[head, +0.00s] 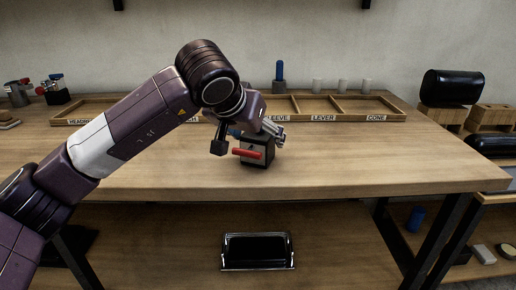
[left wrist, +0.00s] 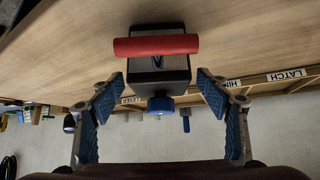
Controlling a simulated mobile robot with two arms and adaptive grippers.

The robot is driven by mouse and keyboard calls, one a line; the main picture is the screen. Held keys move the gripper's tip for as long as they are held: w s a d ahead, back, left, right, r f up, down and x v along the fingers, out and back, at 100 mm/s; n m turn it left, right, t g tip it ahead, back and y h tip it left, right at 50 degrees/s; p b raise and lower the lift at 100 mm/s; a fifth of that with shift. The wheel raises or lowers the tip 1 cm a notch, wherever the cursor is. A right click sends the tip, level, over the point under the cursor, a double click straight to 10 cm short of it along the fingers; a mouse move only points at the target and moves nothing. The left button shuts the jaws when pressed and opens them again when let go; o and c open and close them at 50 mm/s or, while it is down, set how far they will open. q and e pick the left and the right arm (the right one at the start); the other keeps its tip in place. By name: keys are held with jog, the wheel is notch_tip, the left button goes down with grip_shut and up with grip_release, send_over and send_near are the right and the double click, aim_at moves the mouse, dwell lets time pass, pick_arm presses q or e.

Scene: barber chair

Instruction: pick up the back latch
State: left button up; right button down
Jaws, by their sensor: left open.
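The back latch, a dark block (head: 257,156) with a red bar across its front, stands on the wooden workbench below my left gripper. In the left wrist view the block (left wrist: 158,80) shows with its red bar (left wrist: 156,45) and a blue knob (left wrist: 160,105). My left gripper (head: 268,133) is open above the block in the head view. In the left wrist view its two blue-padded fingers (left wrist: 161,78) stand apart to either side of the block, with gaps visible. My left arm hides part of the bench. My right gripper is not in view.
Behind is a wooden compartment tray (head: 390,116) with labels such as LEVER and CONE. A blue-topped part (head: 279,72) and several pale cylinders stand behind it. A black cushion (head: 452,86) is at right. A black chrome-framed piece (head: 257,252) lies on the lower shelf. The bench front is clear.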

pick_arm(q)
jog(key=shift+c, duration=0.3)
jog(key=shift+r, duration=0.1)
jog(key=c, duration=1.8)
jog(key=shift+r, duration=0.1)
